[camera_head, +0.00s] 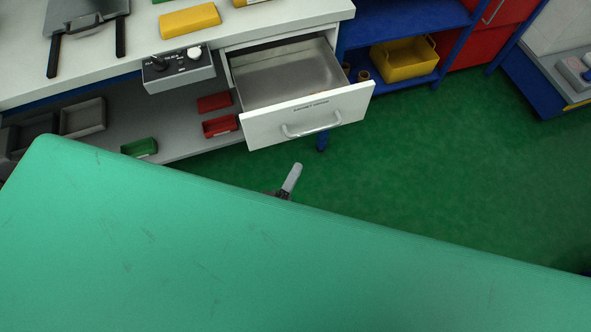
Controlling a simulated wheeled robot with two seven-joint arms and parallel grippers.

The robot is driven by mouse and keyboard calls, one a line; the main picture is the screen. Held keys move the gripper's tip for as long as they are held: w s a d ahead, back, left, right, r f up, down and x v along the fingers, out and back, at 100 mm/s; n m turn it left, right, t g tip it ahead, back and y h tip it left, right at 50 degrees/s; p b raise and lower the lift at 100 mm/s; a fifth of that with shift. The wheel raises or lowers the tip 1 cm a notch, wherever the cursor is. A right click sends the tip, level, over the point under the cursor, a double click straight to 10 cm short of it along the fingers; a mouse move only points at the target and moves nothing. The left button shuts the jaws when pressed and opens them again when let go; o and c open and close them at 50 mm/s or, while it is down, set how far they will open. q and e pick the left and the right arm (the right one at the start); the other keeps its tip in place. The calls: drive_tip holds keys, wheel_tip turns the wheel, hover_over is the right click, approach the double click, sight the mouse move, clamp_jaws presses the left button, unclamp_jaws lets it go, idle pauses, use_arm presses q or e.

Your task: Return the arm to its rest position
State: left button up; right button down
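A small part of my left gripper (289,180) shows just past the far edge of the green surface, near the middle of the picture. One light grey finger and a bit of dark body are visible. The rest of the gripper and its arm are hidden behind the green surface. I cannot tell whether it is open or shut, or whether it holds anything. It is below and apart from the handle of the open drawer (309,118). My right gripper is not in view.
A large green surface (250,265) fills the foreground. A white workbench (120,75) stands behind, its metal-lined drawer pulled out. Red bins (220,125) and a green bin (139,147) sit on the shelf below. A yellow bin (405,60) is on a blue rack. Green floor (470,170) at right is clear.

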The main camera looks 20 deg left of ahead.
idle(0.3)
